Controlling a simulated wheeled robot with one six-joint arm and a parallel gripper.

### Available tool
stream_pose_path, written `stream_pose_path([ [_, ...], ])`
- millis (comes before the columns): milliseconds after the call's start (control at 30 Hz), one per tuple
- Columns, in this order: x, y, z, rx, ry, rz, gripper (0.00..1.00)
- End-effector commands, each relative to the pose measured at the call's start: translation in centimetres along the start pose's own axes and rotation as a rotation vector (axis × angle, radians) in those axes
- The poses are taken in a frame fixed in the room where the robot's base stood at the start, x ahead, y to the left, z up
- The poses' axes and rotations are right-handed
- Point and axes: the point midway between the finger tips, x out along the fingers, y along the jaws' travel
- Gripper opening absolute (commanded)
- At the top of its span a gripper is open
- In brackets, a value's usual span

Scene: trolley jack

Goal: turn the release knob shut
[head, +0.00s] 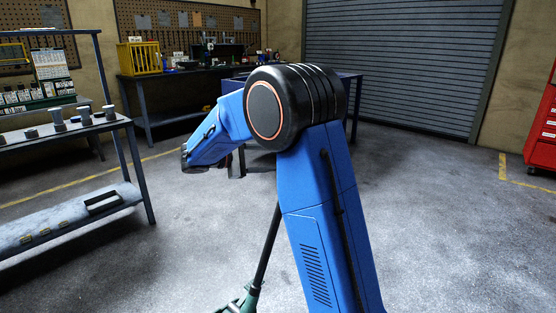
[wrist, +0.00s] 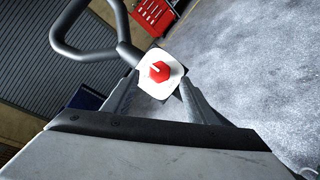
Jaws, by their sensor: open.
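The red release knob (wrist: 159,71), with a small white mark on its face, sits on a white plate (wrist: 172,85) in the wrist view. A dark looped handle (wrist: 62,35) reaches out from beside the plate to the upper left. My gripper (wrist: 159,82) is open, with one finger on each side of the plate and the knob between and beyond the tips. I cannot tell whether the fingers touch anything. In the head view the jack's black handle pole (head: 267,245) rises from its green body (head: 242,301); my arm hides the pole's top and the knob.
A workbench (head: 125,124) with a lower shelf stands at the left. A back bench (head: 150,115) holds a yellow crate (head: 139,58). A red cabinet (head: 543,125) stands at the right edge, and a roller shutter (head: 400,60) closes the back. The floor at right is clear.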

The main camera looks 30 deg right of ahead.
Motion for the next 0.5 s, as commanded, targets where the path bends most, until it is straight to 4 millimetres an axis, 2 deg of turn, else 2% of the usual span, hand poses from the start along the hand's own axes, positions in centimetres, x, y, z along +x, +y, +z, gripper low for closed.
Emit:
stream_pose_path([
  [100, -2.6, 0.0, -0.1, -0.001, 0.003, 0.003, 0.52],
  [500, -10.0, 0.0, -0.1, 0.001, 0.003, 0.001, 0.52],
])
